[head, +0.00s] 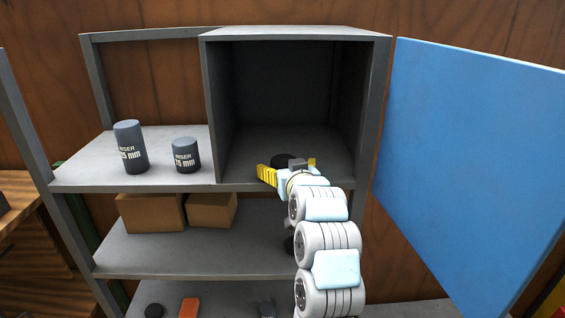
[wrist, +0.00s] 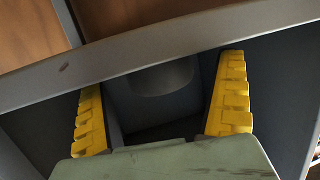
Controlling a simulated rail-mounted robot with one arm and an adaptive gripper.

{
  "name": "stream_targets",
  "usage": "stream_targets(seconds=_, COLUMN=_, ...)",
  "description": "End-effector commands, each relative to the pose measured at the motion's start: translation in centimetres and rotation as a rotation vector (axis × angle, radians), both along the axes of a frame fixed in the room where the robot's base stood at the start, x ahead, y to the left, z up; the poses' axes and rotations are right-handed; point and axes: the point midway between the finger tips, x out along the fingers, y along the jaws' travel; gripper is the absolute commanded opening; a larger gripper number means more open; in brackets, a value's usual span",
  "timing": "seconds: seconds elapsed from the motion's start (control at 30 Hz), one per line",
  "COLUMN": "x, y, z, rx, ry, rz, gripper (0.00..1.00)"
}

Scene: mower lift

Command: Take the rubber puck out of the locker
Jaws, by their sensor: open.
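The locker (head: 223,115) is a dark grey box on the upper right of the shelf unit. Its blue door (head: 470,150) stands wide open to the right. The rubber puck (head: 283,159) is a dark, low disc on the locker floor, partly hidden behind my gripper. My gripper (head: 289,169) is at the locker's front opening, with its yellow fingers apart and nothing held. In the wrist view a dark rounded form (wrist: 162,79), apparently the puck, shows between and beyond the open fingers (wrist: 162,100). Whether the fingers flank it cannot be told.
A taller riser (head: 130,147) and a shorter riser (head: 186,155) stand on the shelf left of the locker. Cardboard boxes (head: 150,213) sit below. A grey edge (wrist: 150,57) crosses the wrist view. Locker walls limit room at the sides.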

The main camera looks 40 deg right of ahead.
Motion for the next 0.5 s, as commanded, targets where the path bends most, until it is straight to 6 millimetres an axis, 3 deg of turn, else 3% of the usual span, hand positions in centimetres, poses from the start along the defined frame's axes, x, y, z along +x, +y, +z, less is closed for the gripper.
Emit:
stream_targets(seconds=0.2, x=1.5, y=-1.4, z=-0.3, rx=0.001, ry=0.002, rz=-0.004, gripper=1.00)
stream_targets(seconds=0.5, x=1.7, y=-1.6, z=-0.4, rx=0.000, ry=0.000, rz=-0.004, gripper=1.00)
